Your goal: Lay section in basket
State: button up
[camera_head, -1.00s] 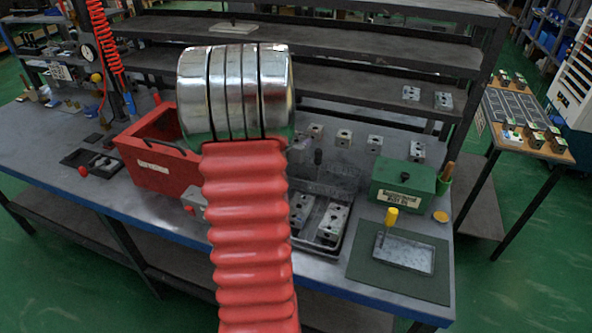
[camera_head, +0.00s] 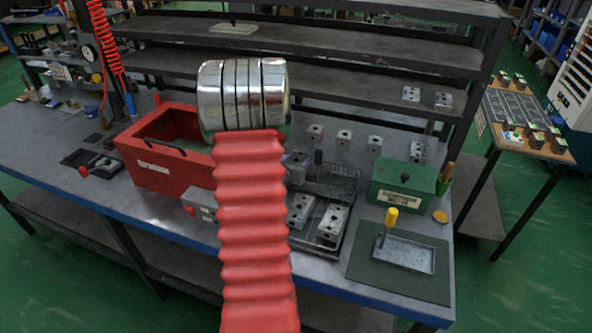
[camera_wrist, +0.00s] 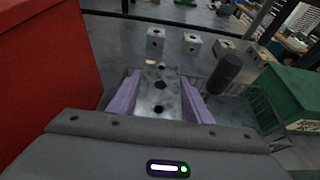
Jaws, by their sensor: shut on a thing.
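In the wrist view, my gripper (camera_wrist: 160,82) has its two purple fingers shut on a grey metal section (camera_wrist: 158,98) with dark holes in its face. In the head view my red arm with its silver joint hides most of the gripper and the held section. In the wrist view the basket (camera_wrist: 264,108) shows to the right of the gripper, partly behind a dark upright cylinder (camera_wrist: 226,72).
An open red tank (camera_head: 160,176) stands left of my arm and its wall fills the wrist view's left side. A green box (camera_head: 403,185) stands right of the basket. A green mat (camera_head: 365,272) holds a metal tray. Several blocks (camera_head: 344,136) stand behind.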

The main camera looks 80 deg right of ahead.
jog(key=shift+f, duration=1.55)
jog(key=o, duration=1.4)
jog(key=shift+f, duration=0.1)
jog(key=shift+o, duration=0.2)
jog(key=shift+a+r, duration=0.25)
jog(key=shift+a, duration=0.15)
jog(key=v, duration=1.1)
jog(key=shift+r, duration=0.15)
